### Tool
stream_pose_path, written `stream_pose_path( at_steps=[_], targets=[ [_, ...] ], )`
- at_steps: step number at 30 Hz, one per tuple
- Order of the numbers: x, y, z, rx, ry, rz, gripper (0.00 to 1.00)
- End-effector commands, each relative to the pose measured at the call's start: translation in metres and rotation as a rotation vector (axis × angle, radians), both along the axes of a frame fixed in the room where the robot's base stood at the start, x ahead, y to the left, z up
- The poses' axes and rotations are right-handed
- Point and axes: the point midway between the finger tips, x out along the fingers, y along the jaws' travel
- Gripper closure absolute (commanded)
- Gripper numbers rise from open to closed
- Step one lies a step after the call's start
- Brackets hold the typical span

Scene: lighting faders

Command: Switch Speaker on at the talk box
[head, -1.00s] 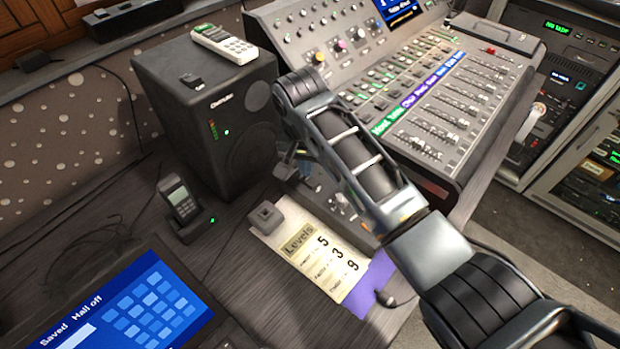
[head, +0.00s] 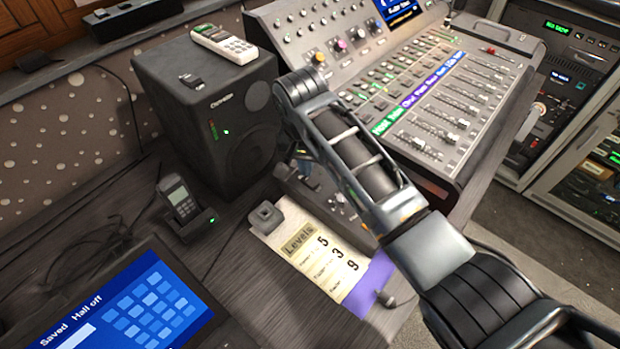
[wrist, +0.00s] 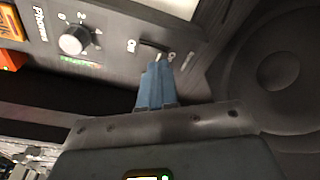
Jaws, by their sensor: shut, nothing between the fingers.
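The talk box (head: 350,222) is a dark panel beside the speaker, partly hidden behind my arm in the head view. In the wrist view, its dark face (wrist: 115,38) bears a "Phones" label, a round knob (wrist: 72,40) and a small pale toggle lever (wrist: 158,56). My gripper (wrist: 156,75) is shut and empty, its fingertips right at that lever. I cannot tell whether they touch it. The lever's label is too small to read. In the head view, my gripper (head: 306,172) is mostly hidden by my arm, low over the talk box.
A black speaker (head: 205,120) with a white handset (head: 224,44) on top stands close left; its cone (wrist: 275,75) shows in the wrist view. The mixing desk (head: 440,100) lies behind my arm. A Levels note (head: 318,255), a small phone (head: 180,200) and a blue touchscreen (head: 135,310) are in front.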

Motion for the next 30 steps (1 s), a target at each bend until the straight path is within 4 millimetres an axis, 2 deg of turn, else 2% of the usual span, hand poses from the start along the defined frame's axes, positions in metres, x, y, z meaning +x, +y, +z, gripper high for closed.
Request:
stream_pose_path(
  at_steps=[30],
  targets=[
    [0.0, 0.0, -0.013, 0.0, 0.0, 0.0, 1.0]
  ],
)
